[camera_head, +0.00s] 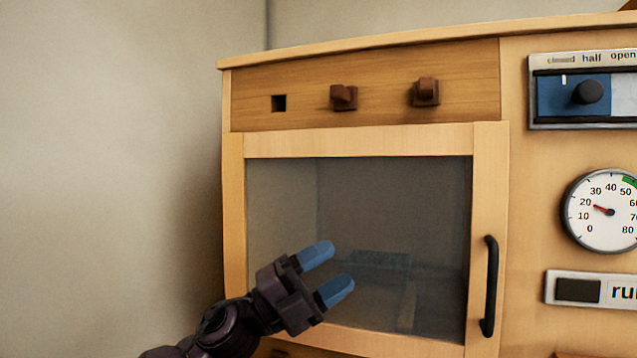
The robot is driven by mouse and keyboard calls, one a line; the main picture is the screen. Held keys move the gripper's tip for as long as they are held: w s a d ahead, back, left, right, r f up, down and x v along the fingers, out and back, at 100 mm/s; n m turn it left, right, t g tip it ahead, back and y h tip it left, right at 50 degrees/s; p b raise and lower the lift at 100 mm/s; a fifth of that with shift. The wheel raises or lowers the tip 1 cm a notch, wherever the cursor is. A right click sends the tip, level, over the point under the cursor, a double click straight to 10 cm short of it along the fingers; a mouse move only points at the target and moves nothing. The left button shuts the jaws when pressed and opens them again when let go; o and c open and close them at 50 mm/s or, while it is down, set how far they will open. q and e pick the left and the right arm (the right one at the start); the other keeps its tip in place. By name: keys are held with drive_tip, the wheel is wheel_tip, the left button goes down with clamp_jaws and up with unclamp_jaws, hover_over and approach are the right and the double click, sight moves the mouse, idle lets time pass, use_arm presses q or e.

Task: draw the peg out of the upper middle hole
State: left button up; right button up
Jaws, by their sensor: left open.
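A wooden cabinet front has a row of square holes along its upper panel (380,62). The upper left hole (279,103) is empty and dark. A brown peg (344,97) sticks out of the upper middle hole. A second brown peg (425,92) sits in the upper right hole. My left gripper (334,271) is open and empty, with two blue fingertips apart. It is in front of the glass door, below the middle peg and well apart from it. My right gripper is not in view.
The glass door (290,200) has a black vertical handle (490,287) at its right. To the right are a slider marked closed, half, open (588,91), a round dial (605,228) and a label plate (590,290). Plain wall (110,150) fills the left.

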use_arm(q)
drive_tip(key=s+d+r+m+g+y+p, duration=0.1)
drive_tip(key=s+d+r+m+g+y, duration=0.25)
drive_tip(key=r+m, duration=0.45)
drive_tip(key=s+d+r+m+g+y+p, duration=0.1)
drive_tip(key=s+d+r+m+g+y, duration=0.25)
drive_tip(key=r, duration=0.85)
drive_tip(key=n+t+y+p, duration=0.3)
drive_tip(key=n+t+y, duration=0.4)
drive_tip(key=t+y, duration=0.6)
approach(340, 101)
drive_tip(key=shift+w+r+x, duration=0.2)
drive_tip(key=shift+r+x, duration=0.15)
drive_tip(key=shift+x, duration=4.05)
drive_tip(key=shift+w+d+f, duration=0.1)
drive_tip(key=shift+w+d, duration=0.05)
drive_tip(key=shift+w, duration=0.1)
